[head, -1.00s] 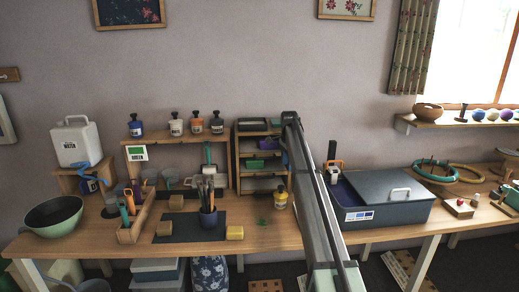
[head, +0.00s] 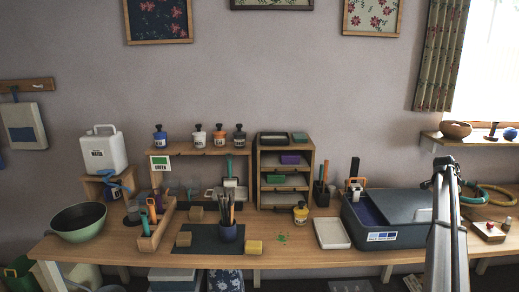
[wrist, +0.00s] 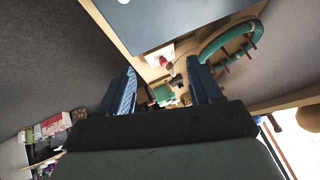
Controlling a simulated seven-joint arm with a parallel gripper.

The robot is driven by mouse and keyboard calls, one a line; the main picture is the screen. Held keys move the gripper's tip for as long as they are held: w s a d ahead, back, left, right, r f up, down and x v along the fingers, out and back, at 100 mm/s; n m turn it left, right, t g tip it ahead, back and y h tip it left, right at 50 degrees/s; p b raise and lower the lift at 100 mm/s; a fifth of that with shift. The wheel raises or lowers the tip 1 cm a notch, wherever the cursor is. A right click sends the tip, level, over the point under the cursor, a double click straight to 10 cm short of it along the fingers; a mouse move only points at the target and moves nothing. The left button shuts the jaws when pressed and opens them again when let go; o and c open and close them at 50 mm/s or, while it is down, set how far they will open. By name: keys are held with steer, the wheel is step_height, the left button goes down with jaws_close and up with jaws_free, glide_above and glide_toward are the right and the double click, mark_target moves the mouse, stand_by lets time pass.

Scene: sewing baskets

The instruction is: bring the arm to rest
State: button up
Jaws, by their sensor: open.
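My arm rises at the right of the head view, in front of the right part of the table. My gripper (wrist: 161,72) shows in the wrist view with its two dark fingers apart. Nothing is held between them. Past the fingers the wrist view shows, tilted, a tabletop with a teal hoop (wrist: 212,48) and small items. The gripper seems clear of them, but its exact height cannot be told. In the head view the fingers cannot be made out.
A grey-blue bin (head: 385,237) stands just left of my arm, with a white tray (head: 331,233) beside it. A teal hoop (head: 473,194) lies behind the arm. A shelf (head: 480,141) juts from the wall above. The left table holds a bowl (head: 78,237) and a brush pot (head: 230,233).

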steer(key=s+d+h, duration=0.2)
steer(key=s+d, duration=0.9)
steer(key=d, duration=0.1)
steer(key=s+d+f, duration=0.1)
steer(key=s+f, duration=0.3)
steer(key=f, duration=0.1)
steer(key=a+f+n+g+y, duration=0.1)
steer(key=a+f+n+y, duration=0.3)
steer(key=a+f, duration=1.95)
steer(key=s+a+f+n+g+y, duration=0.1)
steer(key=s+a+f+n, duration=0.3)
steer(key=a+f, duration=0.6)
steer(key=s+a+f+n+g+y, duration=0.1)
steer(key=s+a+f+n, duration=0.1)
steer(key=s+a+f, duration=0.75)
steer(key=s+a+f+n+g+y, duration=0.15)
steer(key=s+a+f, duration=0.25)
steer(key=s+a, duration=0.5)
steer(key=s+a+f+n+g+y, duration=0.15)
steer(key=s+a+f+n, duration=0.35)
steer(key=a, duration=0.8)
steer(key=s+a+n+g, duration=0.1)
steer(key=s+a, duration=0.3)
steer(key=s, duration=0.6)
steer(key=s+a+n+g, duration=0.1)
steer(key=s+a, duration=0.4)
steer(key=s, duration=0.5)
steer(key=shift+s+a+r+n+g, duration=0.3)
steer(key=shift+s+r+n+g, duration=0.05)
steer(key=shift+g, duration=0.45)
